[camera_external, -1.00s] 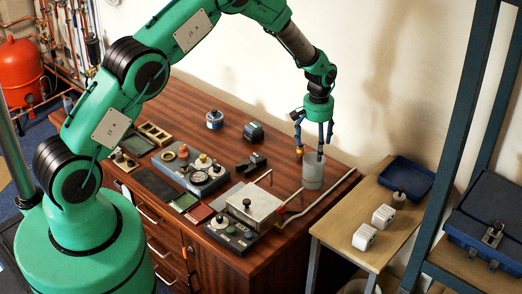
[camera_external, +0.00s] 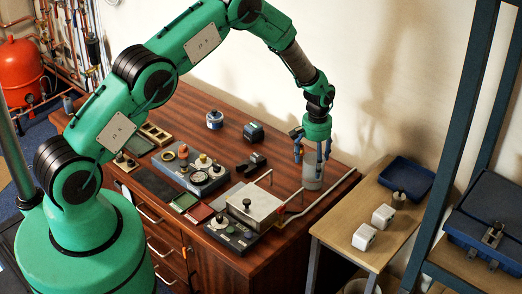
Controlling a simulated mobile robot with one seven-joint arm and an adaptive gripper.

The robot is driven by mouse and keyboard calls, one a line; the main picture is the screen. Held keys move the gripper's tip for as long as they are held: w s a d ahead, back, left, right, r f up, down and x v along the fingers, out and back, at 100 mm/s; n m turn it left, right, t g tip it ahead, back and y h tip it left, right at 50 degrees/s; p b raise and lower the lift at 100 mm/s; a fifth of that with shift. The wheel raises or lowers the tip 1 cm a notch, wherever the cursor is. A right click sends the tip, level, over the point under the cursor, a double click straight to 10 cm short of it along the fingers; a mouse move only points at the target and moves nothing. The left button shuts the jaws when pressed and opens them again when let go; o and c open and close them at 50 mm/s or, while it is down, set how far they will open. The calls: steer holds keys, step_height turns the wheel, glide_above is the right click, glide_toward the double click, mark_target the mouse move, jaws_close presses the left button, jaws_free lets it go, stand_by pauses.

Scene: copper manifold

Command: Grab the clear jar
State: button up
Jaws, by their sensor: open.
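The clear jar (camera_external: 312,183) is a pale translucent cylinder standing upright on the brown wooden bench, near its right end by the wall. My gripper (camera_external: 311,160) points down over the jar, with its blue fingers apart on either side of the jar's upper part. The fingers cover part of the jar. Whether they touch it cannot be seen.
A metal box (camera_external: 254,205) with a dark knob sits in front of the jar, and a pale bent rod (camera_external: 318,207) lies beside it. Several instruments fill the bench's left. A lower wooden table (camera_external: 345,217) with white blocks and a blue tray (camera_external: 406,178) stands right.

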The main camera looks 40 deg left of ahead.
steer(key=shift+f, duration=0.1)
steer(key=shift+f, duration=2.45)
steer(key=shift+c, duration=0.5)
steer(key=c, duration=1.2)
